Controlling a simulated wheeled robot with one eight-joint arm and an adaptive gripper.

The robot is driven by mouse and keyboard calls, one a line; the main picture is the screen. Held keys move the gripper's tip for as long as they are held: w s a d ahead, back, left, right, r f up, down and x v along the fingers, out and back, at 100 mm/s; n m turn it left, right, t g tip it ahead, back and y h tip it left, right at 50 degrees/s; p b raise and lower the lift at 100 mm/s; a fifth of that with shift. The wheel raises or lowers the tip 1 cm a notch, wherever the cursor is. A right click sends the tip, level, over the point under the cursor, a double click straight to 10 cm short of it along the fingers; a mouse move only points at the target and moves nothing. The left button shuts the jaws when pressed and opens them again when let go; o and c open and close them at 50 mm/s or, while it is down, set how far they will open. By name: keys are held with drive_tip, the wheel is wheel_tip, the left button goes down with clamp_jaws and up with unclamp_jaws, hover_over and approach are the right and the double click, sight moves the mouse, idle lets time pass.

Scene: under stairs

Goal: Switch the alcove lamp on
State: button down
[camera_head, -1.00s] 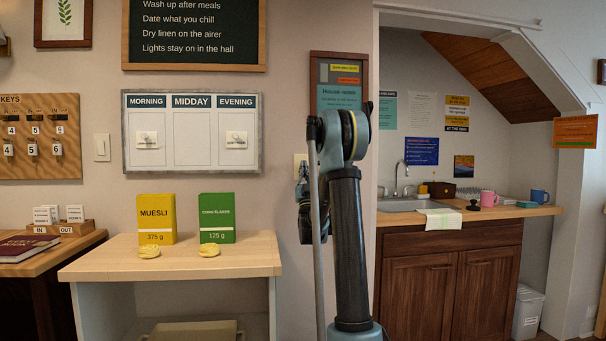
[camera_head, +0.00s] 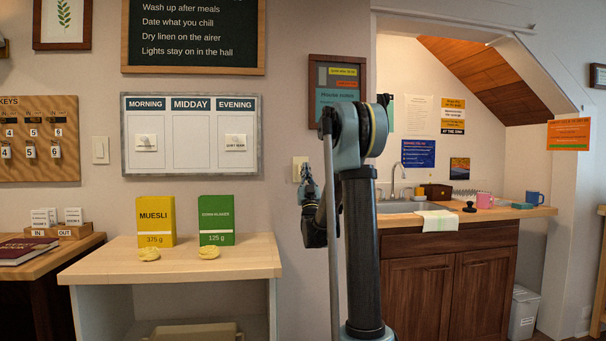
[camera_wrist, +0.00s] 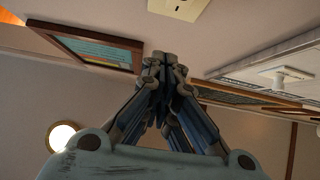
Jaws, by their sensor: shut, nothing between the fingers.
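The alcove (camera_head: 420,75) at the right in the head view is brightly lit with warm light; the lamp itself is out of sight there. A cream switch plate (camera_head: 299,163) is on the wall left of the alcove, below the framed house notes. It also shows at the top edge of the wrist view (camera_wrist: 180,7). My gripper (camera_head: 307,178) is just below and in front of this plate. In the wrist view my gripper (camera_wrist: 164,60) has its fingers together and empty, apart from the plate. The rocker's position is too small to tell.
Another switch (camera_head: 100,149) is farther left, beside the key board (camera_head: 40,135). A shelf unit (camera_head: 180,258) with two food boxes stands left of my arm. The alcove counter (camera_head: 520,213) with sink and mugs is at the right. The framed notes (camera_head: 337,85) hang close above.

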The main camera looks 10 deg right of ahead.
drive_tip(key=s+r+v, duration=0.1)
drive_tip(key=v, duration=0.7)
drive_tip(key=shift+s, duration=0.2)
